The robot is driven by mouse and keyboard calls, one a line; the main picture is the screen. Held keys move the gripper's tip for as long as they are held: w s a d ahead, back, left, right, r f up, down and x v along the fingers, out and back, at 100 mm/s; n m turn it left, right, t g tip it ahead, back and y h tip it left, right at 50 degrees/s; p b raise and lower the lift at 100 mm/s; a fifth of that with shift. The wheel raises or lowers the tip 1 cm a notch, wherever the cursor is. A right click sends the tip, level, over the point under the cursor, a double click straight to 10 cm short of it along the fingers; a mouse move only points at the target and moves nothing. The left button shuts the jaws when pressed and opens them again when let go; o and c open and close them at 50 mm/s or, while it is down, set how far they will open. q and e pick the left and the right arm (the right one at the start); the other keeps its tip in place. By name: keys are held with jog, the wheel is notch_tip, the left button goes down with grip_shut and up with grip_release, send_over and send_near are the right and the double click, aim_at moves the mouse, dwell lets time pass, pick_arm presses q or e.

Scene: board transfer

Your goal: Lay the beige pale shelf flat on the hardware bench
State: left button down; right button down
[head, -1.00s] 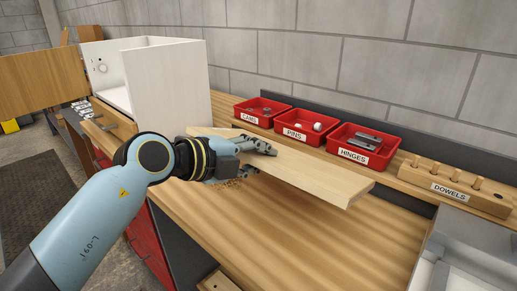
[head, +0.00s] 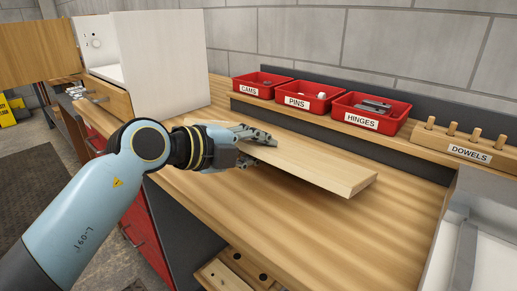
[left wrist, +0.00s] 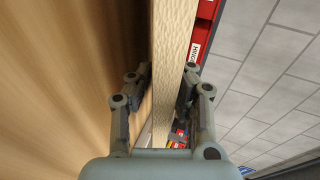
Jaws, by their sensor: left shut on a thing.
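The beige pale shelf (head: 318,167) is a flat wooden board in the middle of the head view. It is held roughly level, a little above the hardware bench (head: 300,225), with its right end over bare bench top. My left gripper (head: 258,140) is shut on its near-left edge. In the left wrist view the shelf (left wrist: 172,60) shows edge-on between the two fingers of my left gripper (left wrist: 160,92). Whether any part of the shelf touches the bench is not clear. My right gripper is not seen.
Red bins of cams (head: 262,84), pins (head: 298,101) and hinges (head: 368,113) stand on a ledge behind the shelf, beside a dowel block (head: 466,146). A white cabinet (head: 160,65) stands at left. A grey-white tray (head: 470,235) is at right. The front of the bench is clear.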

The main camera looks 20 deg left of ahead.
pick_arm(q)
jog(key=shift+r, duration=0.15)
jog(key=shift+f+p, duration=0.3)
jog(key=shift+f, duration=0.05)
dwell(0.5)
jog(key=c, duration=1.2)
grip_release()
jog(key=shift+o, duration=0.2)
jog(key=shift+f, duration=0.2)
jog(key=shift+r, duration=0.1)
